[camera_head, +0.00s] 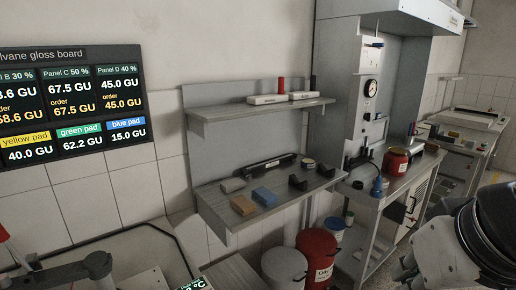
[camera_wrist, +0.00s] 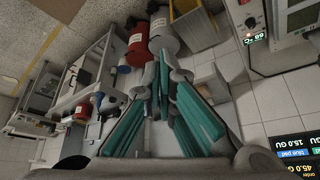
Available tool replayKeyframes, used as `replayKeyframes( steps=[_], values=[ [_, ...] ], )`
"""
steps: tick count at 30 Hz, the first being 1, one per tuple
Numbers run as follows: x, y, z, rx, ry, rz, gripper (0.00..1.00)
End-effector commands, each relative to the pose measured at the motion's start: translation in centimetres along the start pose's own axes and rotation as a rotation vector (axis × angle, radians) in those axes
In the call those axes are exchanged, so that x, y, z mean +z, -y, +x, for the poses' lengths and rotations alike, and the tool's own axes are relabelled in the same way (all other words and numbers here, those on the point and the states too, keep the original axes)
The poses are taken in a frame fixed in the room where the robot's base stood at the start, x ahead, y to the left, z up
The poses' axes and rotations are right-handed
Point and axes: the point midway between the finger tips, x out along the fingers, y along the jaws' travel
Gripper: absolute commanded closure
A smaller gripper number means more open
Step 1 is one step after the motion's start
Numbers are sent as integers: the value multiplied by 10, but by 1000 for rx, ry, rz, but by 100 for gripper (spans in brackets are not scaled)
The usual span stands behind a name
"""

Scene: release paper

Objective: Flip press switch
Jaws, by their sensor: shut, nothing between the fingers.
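A tall grey press cabinet (camera_head: 352,75) stands against the back wall in the head view. It carries a round gauge (camera_head: 371,89), with a small white label plate above it and small fittings below. I cannot tell which small part is the press switch. In the wrist view my gripper (camera_wrist: 163,66) shows teal finger pads and is shut with nothing held. It points across the room, apart from the cabinet and the shelves. Only a dark and pale part of my arm shows at the lower right of the head view; the fingers are hidden there.
A two-tier wall shelf (camera_head: 262,188) holds several blocks and small items. A red drum (camera_head: 316,258) and a grey drum (camera_head: 283,268) stand below it. A red jar (camera_head: 396,162) stands on the press bench. A device with a lit display (camera_wrist: 259,37) is at the wrist view's upper right.

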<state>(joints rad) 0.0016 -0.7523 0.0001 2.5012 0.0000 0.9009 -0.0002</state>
Motion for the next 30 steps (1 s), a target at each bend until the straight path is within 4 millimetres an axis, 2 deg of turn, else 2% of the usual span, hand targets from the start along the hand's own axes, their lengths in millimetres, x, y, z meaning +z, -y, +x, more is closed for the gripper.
replayKeyframes(
  steps=[8, 14, 22, 30],
  values=[
    [-3, 3, 3, -9, 8, -10, 100],
    [-22, 22, 22, -63, 64, -68, 100],
    [-53, 72, 70, -145, 180, -193, 100],
    [-66, 134, 126, -187, 291, -328, 100]
  ],
)
